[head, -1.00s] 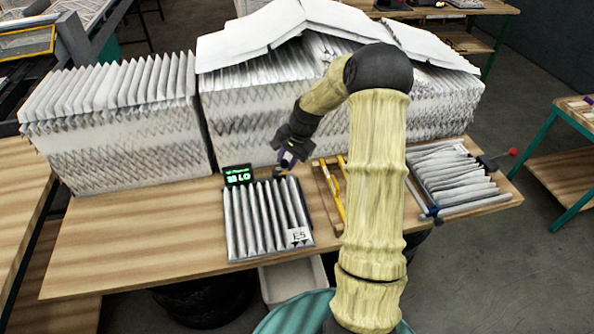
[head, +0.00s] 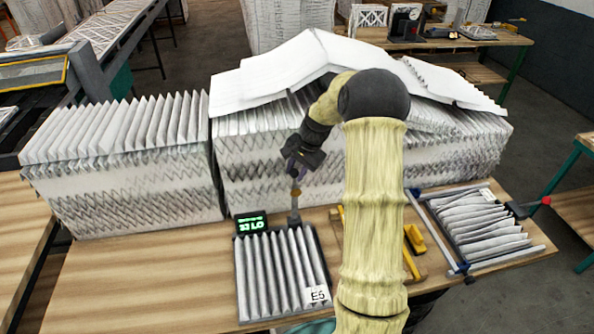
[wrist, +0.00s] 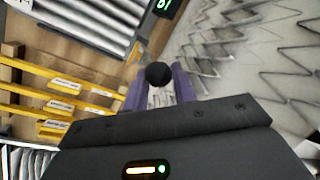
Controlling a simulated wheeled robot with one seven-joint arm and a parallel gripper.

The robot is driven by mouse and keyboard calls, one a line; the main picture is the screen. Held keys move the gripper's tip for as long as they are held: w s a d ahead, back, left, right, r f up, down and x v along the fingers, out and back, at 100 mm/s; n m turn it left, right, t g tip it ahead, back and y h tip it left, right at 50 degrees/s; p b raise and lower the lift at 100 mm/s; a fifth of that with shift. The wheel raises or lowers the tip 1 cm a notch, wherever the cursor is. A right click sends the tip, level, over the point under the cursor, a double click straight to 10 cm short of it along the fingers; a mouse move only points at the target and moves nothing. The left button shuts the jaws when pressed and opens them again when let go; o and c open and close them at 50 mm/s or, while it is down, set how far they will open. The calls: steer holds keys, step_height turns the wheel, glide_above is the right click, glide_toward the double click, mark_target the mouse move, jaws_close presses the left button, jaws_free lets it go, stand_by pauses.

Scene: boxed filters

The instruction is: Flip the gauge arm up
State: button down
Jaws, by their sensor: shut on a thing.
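The gauge arm (head: 295,205) stands roughly upright at the back right corner of the pleated filter (head: 281,275) tagged E5. A small display with green digits (head: 251,223) stands to its left. My gripper (head: 296,178) is at the top of the arm, above the filter's back edge. In the wrist view, the purple fingers of my gripper (wrist: 160,92) are shut at a round black knob (wrist: 158,74), which shows between them. The lower part of the arm is hidden in the wrist view.
Tall stacks of pleated filters (head: 128,185) stand close behind the gauge. Yellow bars (wrist: 62,85) lie on a wooden rack to the right of the E5 filter. A clamp frame (head: 440,233) with more pleats is farther right. The left of the table (head: 150,280) is clear.

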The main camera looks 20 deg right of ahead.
steer(key=shift+w+a, duration=0.15)
steer(key=shift+a, duration=0.1)
steer(key=c, duration=1.3)
jaws_free()
steer(key=shift+o, duration=0.7)
steer(key=shift+w+f, duration=0.1)
steer(key=shift+w, duration=0.05)
steer(key=shift+s+d, duration=0.2)
steer(key=shift+d, duration=0.05)
steer(key=shift+d+r, duration=0.1)
steer(key=shift+r, duration=0.45)
steer(key=b+v, duration=0.4)
steer(key=v, duration=1.2)
steer(key=shift+b, duration=0.35)
